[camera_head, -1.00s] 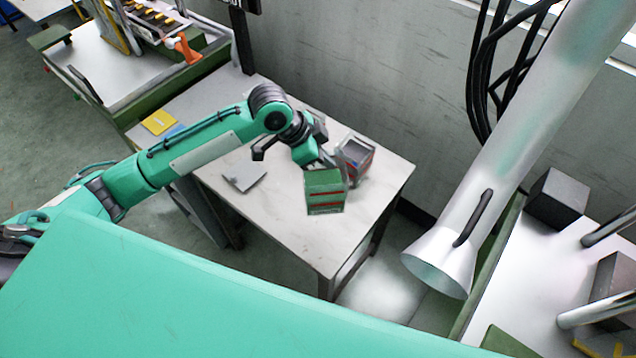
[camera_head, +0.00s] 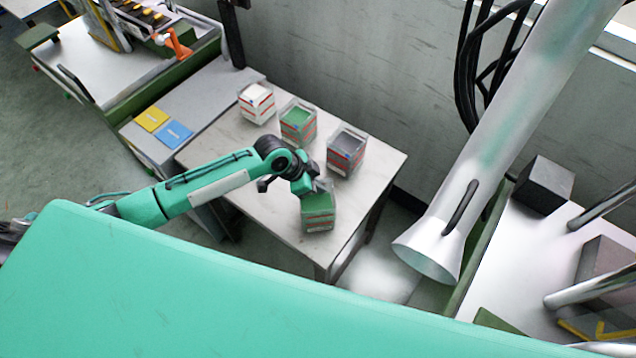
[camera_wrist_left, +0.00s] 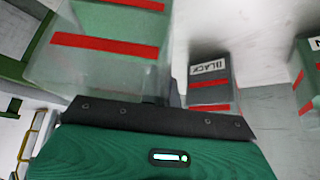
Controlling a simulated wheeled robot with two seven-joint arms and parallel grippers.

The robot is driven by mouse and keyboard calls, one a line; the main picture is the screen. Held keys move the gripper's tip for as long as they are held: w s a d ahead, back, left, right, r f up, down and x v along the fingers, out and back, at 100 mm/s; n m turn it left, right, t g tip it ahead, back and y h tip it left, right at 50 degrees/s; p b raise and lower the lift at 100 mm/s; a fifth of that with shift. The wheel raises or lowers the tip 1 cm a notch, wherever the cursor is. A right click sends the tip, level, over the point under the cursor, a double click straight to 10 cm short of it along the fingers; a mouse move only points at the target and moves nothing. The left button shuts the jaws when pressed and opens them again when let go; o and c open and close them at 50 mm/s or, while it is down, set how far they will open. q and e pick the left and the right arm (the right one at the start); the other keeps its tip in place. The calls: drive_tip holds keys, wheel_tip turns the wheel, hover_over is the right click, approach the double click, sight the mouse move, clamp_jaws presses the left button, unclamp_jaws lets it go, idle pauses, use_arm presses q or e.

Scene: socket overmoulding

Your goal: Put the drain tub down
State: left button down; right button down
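The drain tub (camera_head: 318,217) is a clear box with red stripes and green showing in its upper part, over the front part of the pale table (camera_head: 270,215). My left gripper (camera_head: 307,187) is at its top rear side and appears shut on it; the fingertips are hidden. In the left wrist view the tub (camera_wrist_left: 95,65) fills the upper left, just beyond the gripper's dark edge. I cannot tell whether its base touches the table. My right gripper is not in view.
Three similar tubs stand along the table's back: white (camera_head: 257,104), green (camera_head: 298,124) and dark (camera_head: 346,152). The dark one reads BLACK in the wrist view (camera_wrist_left: 210,82). Yellow (camera_head: 152,119) and blue (camera_head: 175,133) squares lie at left. A flared pipe (camera_head: 430,252) hangs at right.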

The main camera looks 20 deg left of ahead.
use_arm(q)
drive_tip(key=c, duration=1.7)
unclamp_jaws()
drive_tip(key=b+v, duration=0.2)
drive_tip(key=v, duration=1)
drive_tip(key=shift+r, duration=0.1)
drive_tip(key=shift+a, duration=0.1)
